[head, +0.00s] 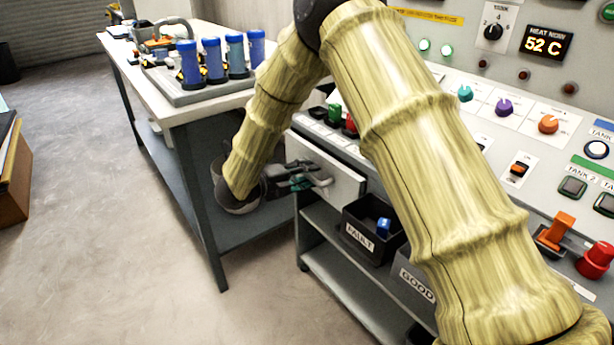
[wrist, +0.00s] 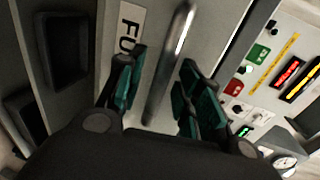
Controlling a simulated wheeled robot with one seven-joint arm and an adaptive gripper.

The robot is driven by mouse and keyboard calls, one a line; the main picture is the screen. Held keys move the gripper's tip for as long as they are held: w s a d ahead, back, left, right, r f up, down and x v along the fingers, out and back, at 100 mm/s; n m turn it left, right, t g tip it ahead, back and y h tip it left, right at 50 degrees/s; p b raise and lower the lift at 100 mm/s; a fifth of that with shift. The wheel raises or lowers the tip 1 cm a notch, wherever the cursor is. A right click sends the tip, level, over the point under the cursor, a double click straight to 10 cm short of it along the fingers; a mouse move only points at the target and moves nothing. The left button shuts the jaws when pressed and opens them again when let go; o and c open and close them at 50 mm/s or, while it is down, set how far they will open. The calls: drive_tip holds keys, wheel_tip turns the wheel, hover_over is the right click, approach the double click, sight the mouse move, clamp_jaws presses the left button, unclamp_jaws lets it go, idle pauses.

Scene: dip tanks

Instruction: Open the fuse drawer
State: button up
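The fuse drawer's light grey front (head: 343,180) sits under the left end of the console's ledge. In the wrist view its front (wrist: 108,55) carries a label beginning "FU", partly hidden by a finger. A shiny metal bar handle (wrist: 170,62) stands on that front. My gripper (head: 318,178) is at the drawer front in the head view. In the wrist view my gripper (wrist: 160,88) is open, with its green-padded fingers on either side of the handle. A gap shows between the handle and each finger. The handle is hidden in the head view.
A black FAULT bin (head: 362,243) with a blue piece and a GOOD bin (head: 412,290) stand below right of the drawer. A workbench (head: 190,115) with several blue cylinders is at left. The floor (head: 110,220) in front is clear.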

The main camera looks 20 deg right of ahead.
drive_tip(key=shift+d, duration=0.15)
clamp_jaws()
